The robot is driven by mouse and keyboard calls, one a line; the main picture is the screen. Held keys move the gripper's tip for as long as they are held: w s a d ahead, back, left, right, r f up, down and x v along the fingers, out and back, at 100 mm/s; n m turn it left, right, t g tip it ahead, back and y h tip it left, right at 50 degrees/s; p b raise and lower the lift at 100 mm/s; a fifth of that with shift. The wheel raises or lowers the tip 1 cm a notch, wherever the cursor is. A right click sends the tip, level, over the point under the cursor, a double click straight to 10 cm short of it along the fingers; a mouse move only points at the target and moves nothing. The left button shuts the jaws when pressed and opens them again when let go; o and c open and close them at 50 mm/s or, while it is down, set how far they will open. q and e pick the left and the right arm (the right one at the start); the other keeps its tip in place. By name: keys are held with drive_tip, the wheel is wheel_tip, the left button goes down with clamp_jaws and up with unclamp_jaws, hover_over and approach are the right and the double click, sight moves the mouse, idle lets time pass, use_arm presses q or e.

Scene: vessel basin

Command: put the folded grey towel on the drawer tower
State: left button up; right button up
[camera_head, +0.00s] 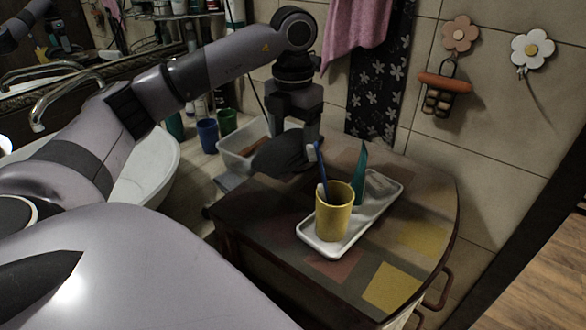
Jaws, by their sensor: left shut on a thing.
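The folded grey towel (278,155) is a dark, rounded bundle at the back left of the drawer tower. The drawer tower (391,287) has a patchwork-coloured top and fills the centre right. My left gripper (297,142) comes down from above and is shut on the towel. The towel appears at or just above the tower's back left top; I cannot tell whether it touches. The gripper partly hides the towel. My right gripper is not in view.
A white tray (311,240) on the tower holds a yellow cup (334,219) with a blue toothbrush (321,165), and a green upright item (360,176). A pale container (235,160) stands behind left, near a blue cup (207,136). The tower's front right top is clear.

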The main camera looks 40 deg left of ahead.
use_arm(q)
wheel_tip(320, 180, down, 7)
drive_tip(key=shift+r, duration=0.15)
idle(0.4)
drive_tip(key=o, duration=1)
drive_tip(key=shift+o, duration=0.2)
